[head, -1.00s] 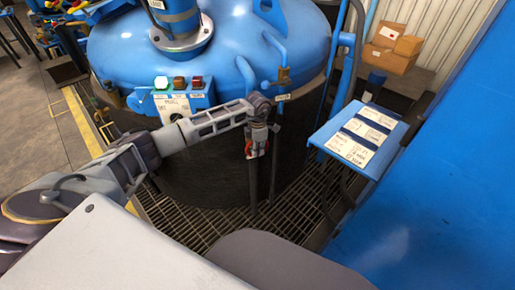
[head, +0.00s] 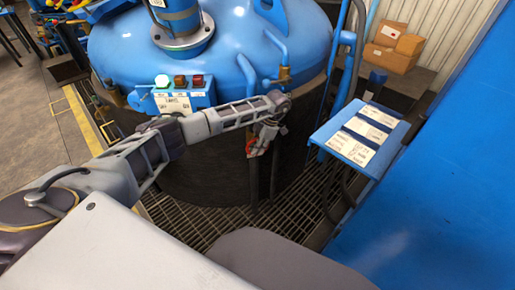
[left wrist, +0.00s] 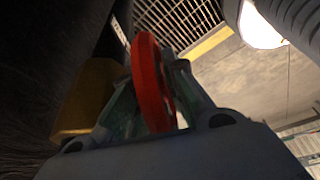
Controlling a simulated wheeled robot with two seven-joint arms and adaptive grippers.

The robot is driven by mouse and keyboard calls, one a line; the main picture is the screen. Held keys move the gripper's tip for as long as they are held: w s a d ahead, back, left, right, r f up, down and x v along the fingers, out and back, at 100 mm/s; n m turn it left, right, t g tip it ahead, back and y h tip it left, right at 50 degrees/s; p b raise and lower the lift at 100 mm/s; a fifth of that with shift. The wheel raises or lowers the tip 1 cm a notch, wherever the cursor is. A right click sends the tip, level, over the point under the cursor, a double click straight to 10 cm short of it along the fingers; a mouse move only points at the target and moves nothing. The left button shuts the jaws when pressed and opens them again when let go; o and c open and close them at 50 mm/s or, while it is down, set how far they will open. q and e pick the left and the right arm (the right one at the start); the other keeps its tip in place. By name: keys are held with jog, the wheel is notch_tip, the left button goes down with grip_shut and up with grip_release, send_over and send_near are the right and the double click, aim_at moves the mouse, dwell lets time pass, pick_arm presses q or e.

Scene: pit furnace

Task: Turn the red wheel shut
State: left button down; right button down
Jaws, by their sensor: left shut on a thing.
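The red wheel (left wrist: 147,80) shows large in the left wrist view, seen nearly edge-on between the fingers of my left gripper (left wrist: 150,100). A brass-coloured valve body (left wrist: 88,97) is beside it on the left. In the head view my left gripper (head: 260,142) is in front of the dark furnace wall. Only a small bit of the red wheel (head: 250,143) shows there, beside the fingers. My left gripper is shut on the wheel. The rest of the wheel is hidden by the gripper. My right gripper is not in view.
The blue furnace lid (head: 230,60) and a control box (head: 183,97) with a lit green lamp are behind my left arm. A blue stand with labels (head: 362,138) is to the right. Floor grating (head: 200,222) lies below. Boxes (head: 392,48) sit at the back right.

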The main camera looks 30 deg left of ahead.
pick_arm(q)
jog(key=c, duration=1.4)
grip_release()
jog(key=shift+f, duration=0.1)
jog(key=shift+c, duration=0.2)
jog(key=shift+r, duration=0.2)
jog(key=shift+v, duration=1.45)
jog(key=w+d, duration=0.8)
jog(key=shift+d+f, duration=0.15)
jog(key=shift+w+d, duration=0.15)
